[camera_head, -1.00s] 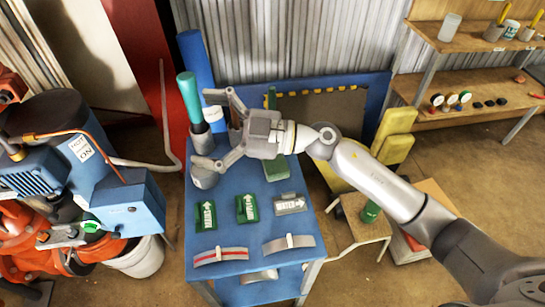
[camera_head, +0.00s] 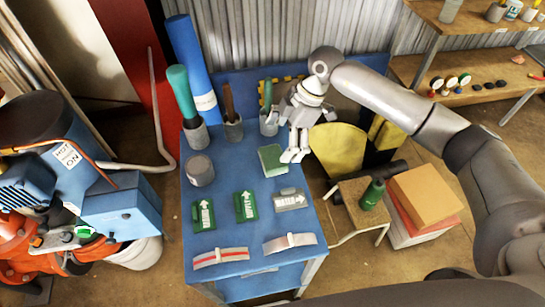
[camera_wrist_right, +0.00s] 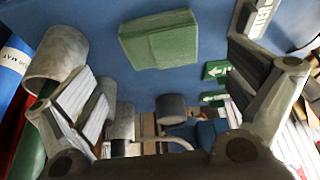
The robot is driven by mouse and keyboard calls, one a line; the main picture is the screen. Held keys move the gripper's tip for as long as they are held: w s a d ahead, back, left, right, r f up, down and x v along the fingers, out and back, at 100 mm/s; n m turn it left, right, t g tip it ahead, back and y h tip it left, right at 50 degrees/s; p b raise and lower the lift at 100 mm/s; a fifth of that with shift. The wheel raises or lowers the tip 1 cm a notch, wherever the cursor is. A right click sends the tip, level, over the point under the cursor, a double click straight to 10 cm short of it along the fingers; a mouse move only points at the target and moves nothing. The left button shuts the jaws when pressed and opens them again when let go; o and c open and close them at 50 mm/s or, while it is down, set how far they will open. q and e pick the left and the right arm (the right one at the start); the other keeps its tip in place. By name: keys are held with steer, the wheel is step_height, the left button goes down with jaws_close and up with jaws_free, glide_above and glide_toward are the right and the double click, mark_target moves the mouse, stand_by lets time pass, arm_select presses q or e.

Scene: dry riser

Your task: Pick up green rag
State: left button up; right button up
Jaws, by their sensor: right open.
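The green rag (camera_head: 272,160) is a folded pad lying flat on the blue table. It also shows in the wrist view, at the upper middle (camera_wrist_right: 160,40). My right gripper (camera_head: 293,154) points down close to the rag's right side in the head view. In the wrist view its two fingers are spread wide and empty (camera_wrist_right: 165,90), with the rag beyond and between them. I cannot tell from the head view whether a finger touches the rag. My left gripper is not in view.
Grey holders (camera_head: 196,134) with upright tools stand along the table's back left. A grey cylinder (camera_head: 200,171) stands left of the rag. Green signs (camera_head: 246,206) and a grey sign (camera_head: 289,200) lie in front. A small stool (camera_head: 362,198) stands to the right.

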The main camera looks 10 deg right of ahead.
mark_target(274, 156)
steer(key=shift+p+x, duration=0.65)
steer(key=shift+x, duration=2.5)
steer(key=shift+d, duration=0.1)
steer(key=c, duration=1)
steer(key=shift+r, duration=0.6)
steer(key=s+r, duration=0.1)
steer(key=r, duration=0.1)
steer(key=s+a+r+b, duration=0.1)
steer(key=r, duration=0.1)
steer(key=s+r, duration=0.2)
steer(key=r, duration=0.1)
steer(key=shift+s+a+b, duration=0.1)
steer(key=shift+a+b, duration=0.1)
steer(key=shift+b, duration=0.15)
steer(key=s+a+r, duration=0.1)
steer(key=s, duration=0.2)
steer(key=s+a+r+b, duration=0.1)
steer(key=s+r, duration=0.1)
steer(key=s, duration=0.1)
steer(key=s+a+r, duration=0.1)
steer(key=s, duration=0.2)
steer(key=shift+s+r+b, duration=0.1)
steer(key=shift+r+b, duration=0.2)
steer(key=shift+r, duration=0.1)
